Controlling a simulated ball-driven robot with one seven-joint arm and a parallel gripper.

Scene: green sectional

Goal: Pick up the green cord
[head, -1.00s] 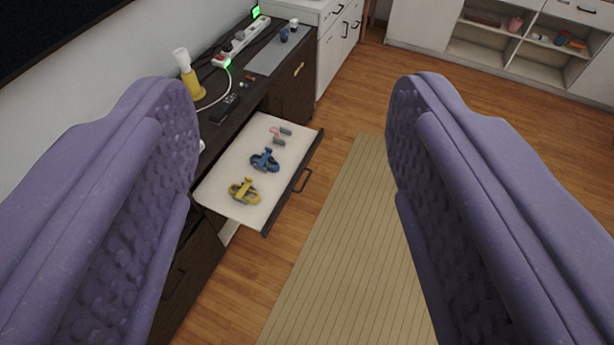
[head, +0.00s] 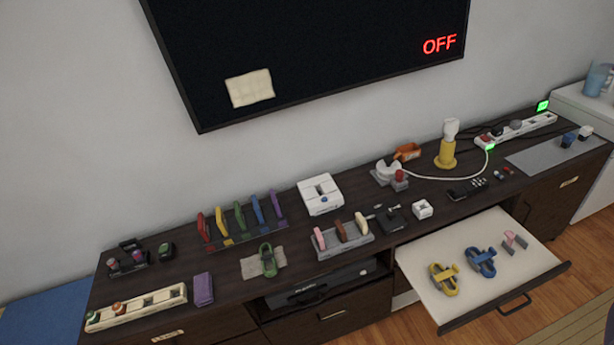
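The green cord (head: 268,262) is a small coiled bundle with a raised middle. It lies on a pale, flat patch (head: 250,264) on top of the long dark cabinet, left of the open drawer. A yellow bundle (head: 444,280) and a blue bundle (head: 481,262) of similar shape lie in the white-bottomed open drawer (head: 425,262). My gripper's fingers do not show in this view, so their state is hidden. Nothing covers the green cord.
The dark cabinet (head: 232,285) runs along the wall under a large screen (head: 320,50). Near the cord are a rack of coloured upright pieces (head: 240,222), a purple block (head: 203,289), a grey holder (head: 343,246) and a white power strip (head: 137,306). The open drawer juts out at right.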

